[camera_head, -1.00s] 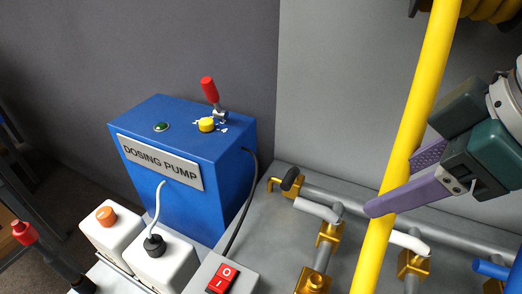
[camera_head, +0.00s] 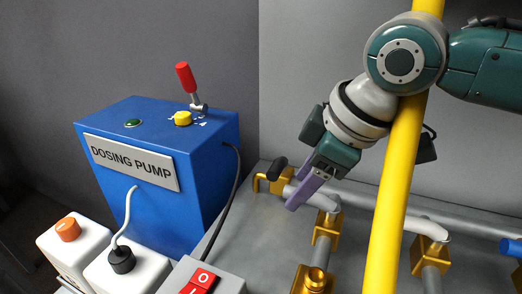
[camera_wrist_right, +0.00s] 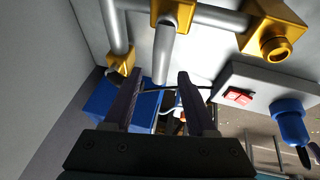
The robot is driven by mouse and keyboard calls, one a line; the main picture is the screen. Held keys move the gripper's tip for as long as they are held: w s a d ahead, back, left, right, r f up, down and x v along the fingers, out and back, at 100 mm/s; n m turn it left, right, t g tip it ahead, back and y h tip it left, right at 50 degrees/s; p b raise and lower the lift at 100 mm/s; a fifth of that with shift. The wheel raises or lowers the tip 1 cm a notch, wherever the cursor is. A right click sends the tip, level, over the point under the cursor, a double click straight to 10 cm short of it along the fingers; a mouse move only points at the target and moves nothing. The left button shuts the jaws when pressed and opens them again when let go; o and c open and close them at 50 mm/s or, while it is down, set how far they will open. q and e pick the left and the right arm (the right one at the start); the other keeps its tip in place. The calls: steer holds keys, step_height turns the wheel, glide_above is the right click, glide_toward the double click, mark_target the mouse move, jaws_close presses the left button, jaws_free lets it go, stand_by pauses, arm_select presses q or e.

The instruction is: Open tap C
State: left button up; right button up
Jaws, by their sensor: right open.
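Brass taps with grey levers sit on grey pipes over a grey bench; I can read no letter on any of them. One brass tap (camera_head: 327,228) has a grey lever (camera_head: 325,200) pointing left, close to my right gripper (camera_head: 292,197). In the right wrist view a grey lever (camera_wrist_right: 161,55) shows between the two finger tips (camera_wrist_right: 160,78); contact cannot be told. My left gripper is not in view.
A yellow pipe (camera_head: 402,165) stands upright in front of my right arm. A blue dosing pump (camera_head: 210,180) with a red-tipped lever (camera_head: 186,77) is at left. A red switch (camera_head: 202,279) and white canisters (camera_head: 75,245) are in front.

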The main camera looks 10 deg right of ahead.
steer(key=shift+w+a+f, duration=0.1)
steer(key=shift+w+f, duration=0.05)
steer(key=shift+f, duration=0.3)
steer(key=shift+c, duration=0.4)
jaws_close()
stand_by(0.8)
